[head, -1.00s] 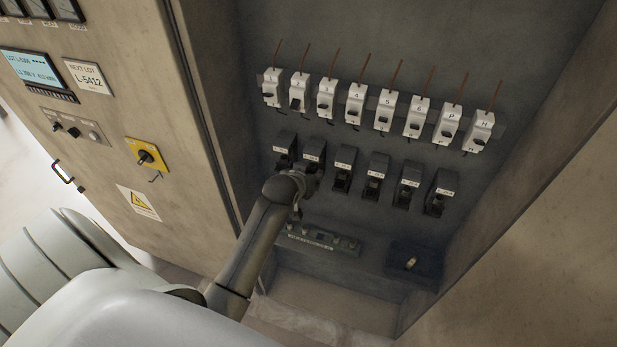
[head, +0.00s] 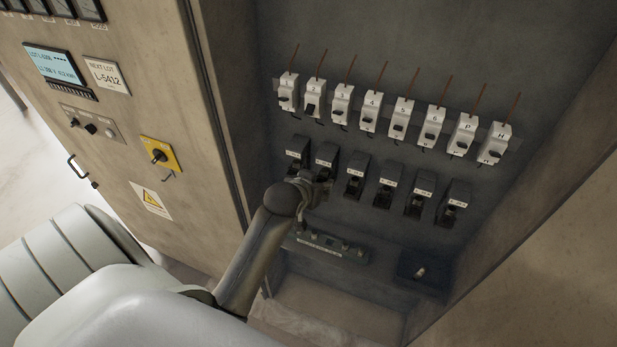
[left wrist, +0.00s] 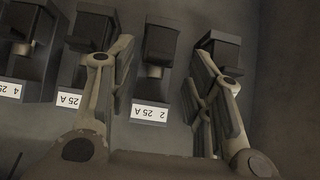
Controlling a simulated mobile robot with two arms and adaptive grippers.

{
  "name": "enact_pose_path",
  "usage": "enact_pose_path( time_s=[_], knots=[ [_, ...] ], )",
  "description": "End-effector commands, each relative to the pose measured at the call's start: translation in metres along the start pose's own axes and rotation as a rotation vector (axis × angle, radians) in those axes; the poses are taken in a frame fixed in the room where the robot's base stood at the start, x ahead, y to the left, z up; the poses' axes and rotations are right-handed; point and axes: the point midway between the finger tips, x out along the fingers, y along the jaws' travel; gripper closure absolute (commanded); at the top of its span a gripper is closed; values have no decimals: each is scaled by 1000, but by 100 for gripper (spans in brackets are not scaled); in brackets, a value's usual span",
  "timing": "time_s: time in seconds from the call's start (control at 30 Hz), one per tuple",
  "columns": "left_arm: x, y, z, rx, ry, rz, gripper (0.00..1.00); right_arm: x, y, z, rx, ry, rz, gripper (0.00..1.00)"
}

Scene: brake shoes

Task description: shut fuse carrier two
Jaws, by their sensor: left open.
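Fuse carrier two (head: 326,158) is a black block with a white label, second from the left in the lower row of the cabinet. In the left wrist view, carrier two (left wrist: 160,42) appears upside down, its label reading 2 25 A. My left gripper (head: 316,188) is just below it in the head view and partly hides its lower part. In the left wrist view the left gripper (left wrist: 163,58) is open, with one finger on each side of carrier two. Contact cannot be told. A pale cylinder shows under the block. My right gripper is not in view.
Carrier one (head: 297,150) and carrier three (head: 355,175) stand close on either side. A row of white breakers (head: 371,112) with red wires runs above. A green terminal strip (head: 332,247) and a dark tray (head: 422,272) lie below. The cabinet door (head: 130,110) is at left.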

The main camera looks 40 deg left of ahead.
Motion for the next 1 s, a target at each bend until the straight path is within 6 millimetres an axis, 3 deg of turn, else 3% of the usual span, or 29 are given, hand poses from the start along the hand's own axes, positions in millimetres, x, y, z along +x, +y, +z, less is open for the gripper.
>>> enact_pose_path(
  time_s=[0.2,0.43,1.0],
  knots=[
    [-36,0,1,0,-2,0,54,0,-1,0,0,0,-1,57],
    [-61,0,1,0,-3,0,54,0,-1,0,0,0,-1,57],
    [-68,0,1,0,-3,0,54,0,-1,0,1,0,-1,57]
  ],
)
